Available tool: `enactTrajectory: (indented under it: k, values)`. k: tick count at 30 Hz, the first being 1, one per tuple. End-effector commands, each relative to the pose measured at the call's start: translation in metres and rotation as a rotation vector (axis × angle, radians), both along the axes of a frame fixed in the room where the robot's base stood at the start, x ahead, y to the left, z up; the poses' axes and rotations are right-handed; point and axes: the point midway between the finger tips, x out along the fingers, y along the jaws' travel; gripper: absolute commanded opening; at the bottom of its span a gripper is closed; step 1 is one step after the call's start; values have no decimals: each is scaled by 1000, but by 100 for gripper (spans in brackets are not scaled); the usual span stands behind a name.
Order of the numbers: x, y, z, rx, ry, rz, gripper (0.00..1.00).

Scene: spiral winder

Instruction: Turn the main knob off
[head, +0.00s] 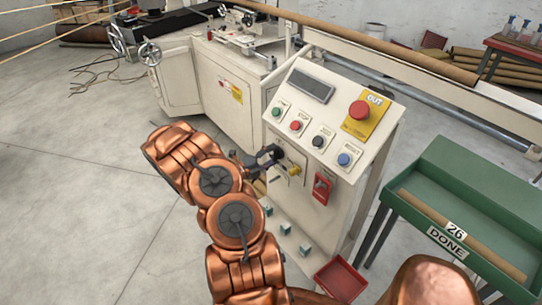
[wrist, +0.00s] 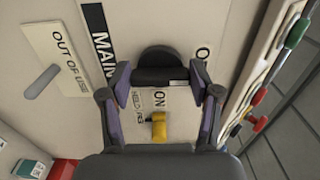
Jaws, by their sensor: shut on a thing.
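The main knob (wrist: 158,57) is black and sits on the cabinet's pale front panel, next to a black "MAIN" label (wrist: 101,42). In the wrist view its grip bar lies across the picture between my fingers. My gripper (wrist: 159,77) is shut on it, one finger pad at each end of the bar. In the head view my gripper (head: 268,157) is at the panel and mostly hides the knob.
A yellow knob (wrist: 158,124) is close below the main knob; it also shows in the head view (head: 294,170). An "OUT OF USE" plate (wrist: 62,60) is at the left. Coloured buttons and a red stop button (head: 359,110) are above. A green tray (head: 478,185) stands right.

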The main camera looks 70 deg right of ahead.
Motion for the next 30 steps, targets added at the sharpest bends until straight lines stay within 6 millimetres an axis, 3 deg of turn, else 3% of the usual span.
enactTrajectory:
  k: [8, 9, 15, 30]
  values:
    - [1, 0, 0, 0, 2, 2, 28]
    - [1, 0, 0, 0, 2, 2, 66]
    - [0, 0, 0, 0, 1, 2, 87]
    - [7, 9, 0, 0, 1, 4, 88]
